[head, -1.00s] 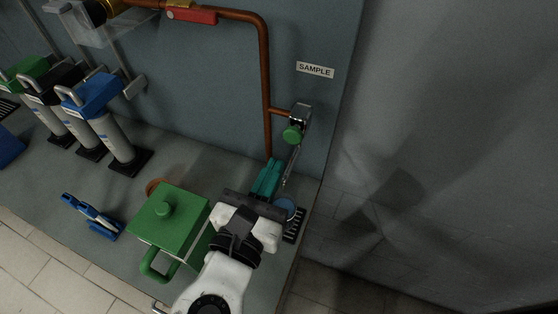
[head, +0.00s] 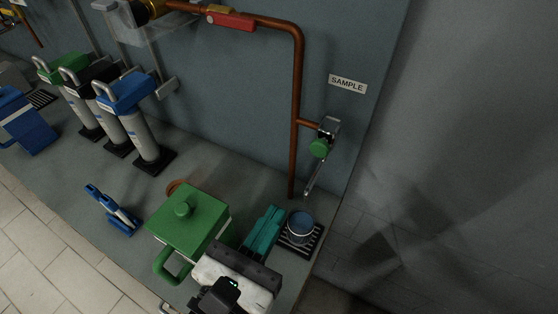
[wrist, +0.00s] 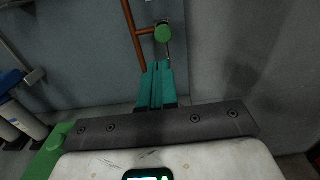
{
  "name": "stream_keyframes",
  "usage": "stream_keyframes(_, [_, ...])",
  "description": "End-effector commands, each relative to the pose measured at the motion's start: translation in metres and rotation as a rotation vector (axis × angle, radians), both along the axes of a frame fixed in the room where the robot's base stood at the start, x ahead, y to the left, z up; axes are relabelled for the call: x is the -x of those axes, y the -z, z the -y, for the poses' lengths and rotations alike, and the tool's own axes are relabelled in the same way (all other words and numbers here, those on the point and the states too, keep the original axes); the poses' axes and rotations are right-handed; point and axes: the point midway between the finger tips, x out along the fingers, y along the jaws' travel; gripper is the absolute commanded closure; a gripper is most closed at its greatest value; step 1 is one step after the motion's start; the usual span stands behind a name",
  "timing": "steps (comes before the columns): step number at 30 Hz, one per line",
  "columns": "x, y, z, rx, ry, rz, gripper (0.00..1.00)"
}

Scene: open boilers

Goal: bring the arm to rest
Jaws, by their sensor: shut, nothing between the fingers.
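My gripper (head: 267,222) has teal fingers, pressed together with nothing between them. In the head view it sits at the lower middle, above the bench, between a green lidded box (head: 190,222) on its left and a blue cup (head: 300,226) on its right. The wrist view shows the closed fingers (wrist: 157,84) pointing toward the wall, below the sample tap's green knob (wrist: 163,33). My white wrist shows behind the fingers; the rest of my arm is out of the head view.
The cup stands on a black slatted drain (head: 313,245) below the sample tap (head: 320,147). A blue tool (head: 112,210) lies left of the box. Several cylinders with coloured tops (head: 147,130) stand along the wall. A copper pipe (head: 297,100) runs down the wall. The floor (head: 60,260) is clear.

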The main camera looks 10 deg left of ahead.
Motion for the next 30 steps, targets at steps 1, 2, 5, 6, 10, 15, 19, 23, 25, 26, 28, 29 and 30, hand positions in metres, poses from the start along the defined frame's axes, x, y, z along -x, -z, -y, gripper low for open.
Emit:
stream_keyframes(1, [0.000,0.000,0.000,0.000,0.000,0.000,1.00])
stream_keyframes(2, [0.000,0.000,0.000,0.000,0.000,0.000,1.00])
stream_keyframes(5, [-0.001,0.001,0.001,-0.005,0.002,-0.001,1.00])
stream_keyframes(6, [-0.003,0.003,0.005,-0.017,0.008,-0.007,1.00])
stream_keyframes(10, [-0.018,0.026,0.035,-0.146,0.064,-0.050,1.00])
stream_keyframes(15, [-0.040,0.090,0.121,-0.538,0.264,-0.129,1.00])
stream_keyframes(19, [-0.034,0.145,0.192,-0.904,0.506,-0.143,1.00])
stream_keyframes(23, [-0.007,0.195,0.251,-1.263,0.799,-0.096,1.00])
stream_keyframes(25, [0.013,0.219,0.276,-1.445,0.974,-0.045,1.00])
stream_keyframes(26, [0.023,0.228,0.285,-1.518,1.053,-0.019,1.00])
stream_keyframes(28, [0.048,0.247,0.302,-1.683,1.239,0.058,1.00])
stream_keyframes(29, [0.058,0.254,0.308,-1.748,1.319,0.094,1.00])
stream_keyframes(30, [0.072,0.263,0.313,-1.826,1.422,0.142,1.00])
